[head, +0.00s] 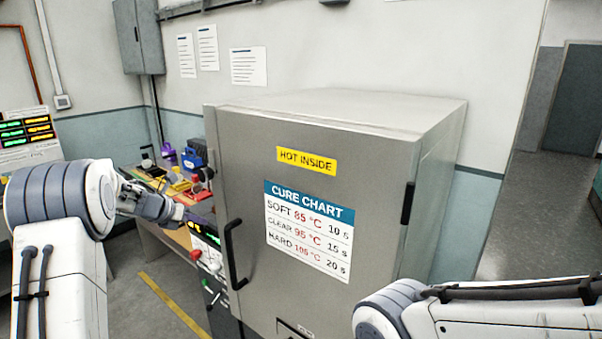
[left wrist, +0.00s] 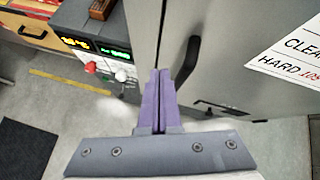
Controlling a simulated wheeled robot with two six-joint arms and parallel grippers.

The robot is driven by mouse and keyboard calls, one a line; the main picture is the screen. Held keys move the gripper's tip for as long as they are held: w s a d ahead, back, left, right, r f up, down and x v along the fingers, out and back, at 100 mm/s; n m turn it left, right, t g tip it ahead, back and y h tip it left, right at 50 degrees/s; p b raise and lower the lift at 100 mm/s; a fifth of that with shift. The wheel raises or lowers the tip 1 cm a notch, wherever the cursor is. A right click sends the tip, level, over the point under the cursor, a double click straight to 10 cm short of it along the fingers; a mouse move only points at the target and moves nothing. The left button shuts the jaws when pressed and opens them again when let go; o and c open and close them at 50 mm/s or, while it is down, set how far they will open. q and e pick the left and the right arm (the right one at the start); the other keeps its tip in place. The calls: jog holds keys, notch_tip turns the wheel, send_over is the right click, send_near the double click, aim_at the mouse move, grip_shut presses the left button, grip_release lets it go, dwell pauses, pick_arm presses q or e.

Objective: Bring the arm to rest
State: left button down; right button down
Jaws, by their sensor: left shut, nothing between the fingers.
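My left gripper (head: 178,213) is in front of the left side of a large grey oven, near its control panel. In the left wrist view its two purple fingers (left wrist: 157,103) are together with nothing between them. The black door handle (head: 234,255) of the oven is just to the right of the gripper in the head view. In the left wrist view the handle (left wrist: 188,62) stands close behind the fingertips; I cannot tell whether they touch. My right arm (head: 480,312) shows at the lower right, but its gripper is out of the picture.
The grey oven (head: 240,140) has its door shut, with a yellow "HOT INSIDE" label (head: 306,160) and a cure chart (head: 308,230). Its panel has red and white knobs. A bench (head: 165,237) with small tools stands behind on the left. Floor is free at the lower left and right.

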pick_arm(q)
jog(key=d+r+n+t+y, duration=0.1)
jog(key=d+r+n+t, duration=0.2)
jog(key=n, duration=0.5)
jog(key=s+d+f+n+g+y, duration=0.1)
jog(key=s+d+f+n+g, duration=0.25)
jog(key=s+n, duration=0.7)
jog(key=s+d+f+n+g+y, duration=0.1)
jog(key=s+d+f+n+g, duration=0.3)
jog(key=s+n, duration=0.65)
jog(key=s+d+f+n+g+y, duration=0.15)
jog(key=s+d+f+n, duration=0.3)
jog(key=s+n, duration=0.6)
jog(key=s+d+r+m+g, duration=0.1)
jog(key=s+d+r+m, duration=0.2)
jog(key=s+d, duration=0.4)
jog(key=s+d+r+m+g+h, duration=0.1)
jog(key=s+d+r+m+g, duration=0.1)
jog(key=s+d+m, duration=0.3)
jog(key=s+d+r, duration=0.1)
jog(key=s+d, duration=0.1)
jog(key=shift+s+r+m, duration=0.35)
jog(key=shift+h, duration=0.25)
